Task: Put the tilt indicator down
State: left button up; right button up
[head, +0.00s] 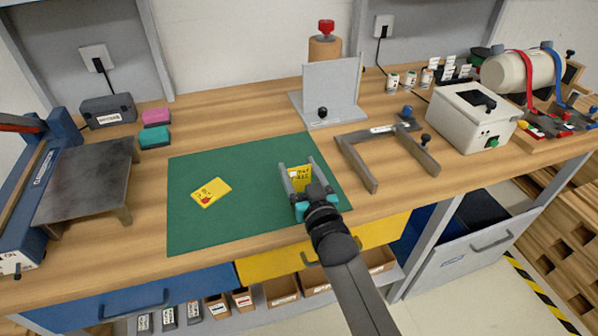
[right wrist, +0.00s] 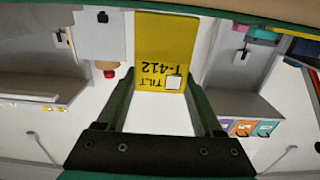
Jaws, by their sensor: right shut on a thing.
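A yellow tilt indicator marked TILT T-412 (right wrist: 163,45) is between the fingers of my right gripper (right wrist: 160,80), its lettering upside down in the right wrist view. In the head view the right gripper (head: 298,178) is shut on this indicator (head: 301,176), over the right part of the green mat (head: 240,225). Its exact height above the mat is hard to tell. A second yellow card with a red mark (head: 211,192) lies flat on the left half of the mat. My left gripper is not in view.
The mat is bare around the flat card. A grey U-shaped frame (head: 360,160) stands right of the mat, a grey upright plate (head: 331,88) behind it. A white box (head: 470,117) is further right. Pink (head: 156,116) and teal (head: 154,137) blocks and a dark metal plate (head: 85,183) are left.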

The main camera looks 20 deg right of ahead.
jog(key=o, duration=0.8)
jog(key=shift+f, duration=0.15)
jog(key=o, duration=0.5)
jog(key=shift+r, duration=0.25)
jog(key=s+p, duration=0.1)
jog(key=s, duration=1.1)
jog(key=shift+d+p, duration=0.2)
jog(key=shift+p, duration=0.1)
